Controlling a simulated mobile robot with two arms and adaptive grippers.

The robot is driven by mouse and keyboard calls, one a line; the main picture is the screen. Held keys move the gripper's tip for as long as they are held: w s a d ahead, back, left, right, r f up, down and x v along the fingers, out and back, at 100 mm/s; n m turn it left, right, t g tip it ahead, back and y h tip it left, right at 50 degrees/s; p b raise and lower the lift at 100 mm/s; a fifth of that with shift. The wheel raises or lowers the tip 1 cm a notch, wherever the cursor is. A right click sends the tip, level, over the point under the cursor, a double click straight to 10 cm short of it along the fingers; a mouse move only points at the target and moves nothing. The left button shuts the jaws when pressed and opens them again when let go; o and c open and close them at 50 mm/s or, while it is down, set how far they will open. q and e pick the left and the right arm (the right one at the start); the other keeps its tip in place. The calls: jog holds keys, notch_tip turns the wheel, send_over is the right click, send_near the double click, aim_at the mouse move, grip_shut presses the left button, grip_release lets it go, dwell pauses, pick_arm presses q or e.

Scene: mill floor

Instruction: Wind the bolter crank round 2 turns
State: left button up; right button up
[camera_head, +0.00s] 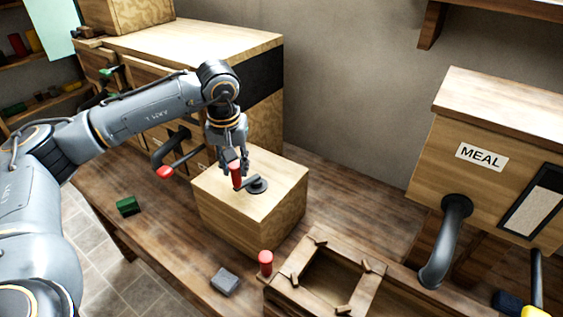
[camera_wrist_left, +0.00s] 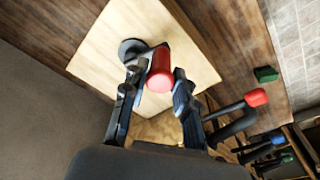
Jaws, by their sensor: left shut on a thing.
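The bolter crank is a dark hub and arm (camera_head: 258,185) on top of a light wooden box (camera_head: 270,210), with an upright red handle (camera_head: 237,176). My left gripper (camera_head: 236,160) comes down from above and is shut on the red handle, to the left of the hub. In the left wrist view the red handle (camera_wrist_left: 160,70) sits between the two fingers (camera_wrist_left: 158,88), and the dark hub (camera_wrist_left: 130,48) shows beyond it at upper left. Part of the crank arm is hidden by the handle and fingers. My right gripper is not in view.
A red-tipped lever (camera_head: 166,171) sticks out left of the box. A green block (camera_head: 128,206), a grey block (camera_head: 225,281) and a red cylinder (camera_head: 265,261) are on the bench. An open wooden frame (camera_head: 290,268) stands in front, and a MEAL bin (camera_head: 480,120) at right.

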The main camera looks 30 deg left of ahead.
pick_arm(q)
jog(key=o, duration=1.1)
jog(key=shift+s+d, duration=0.1)
jog(key=shift+d, duration=0.3)
jog(key=shift+r+p, duration=2.9)
jog(key=shift+r, duration=1.65)
jog(key=shift+f, duration=0.1)
